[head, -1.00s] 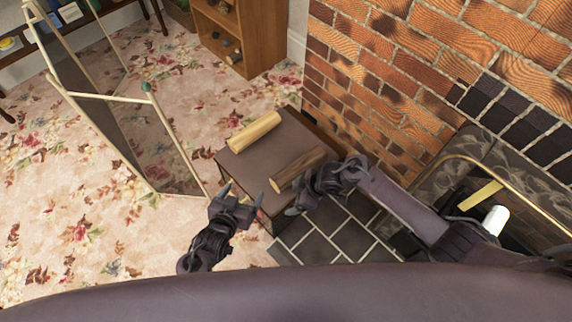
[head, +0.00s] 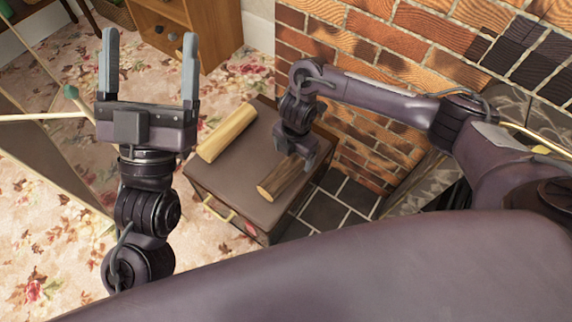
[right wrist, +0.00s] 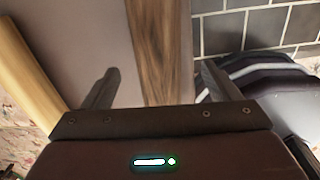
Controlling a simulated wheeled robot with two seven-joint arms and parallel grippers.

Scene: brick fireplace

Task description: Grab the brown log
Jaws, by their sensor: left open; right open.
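The brown log (head: 282,181) lies on top of a dark brown box (head: 240,190), on its right side. My right gripper (head: 304,160) is just above the log's far part, pointing down and covering some of it. In the right wrist view the brown log (right wrist: 163,50) runs between the two spread fingers of my right gripper (right wrist: 150,88), with gaps on both sides. My left gripper (head: 148,70) is raised at the left, open and empty, fingers pointing up in the picture.
A pale yellow log (head: 227,133) lies on the box's left side; it also shows in the right wrist view (right wrist: 28,75). A brick wall (head: 400,115) stands close behind the box. Dark tiles (head: 330,212) lie right of it. A wooden shelf (head: 190,30) stands at the back.

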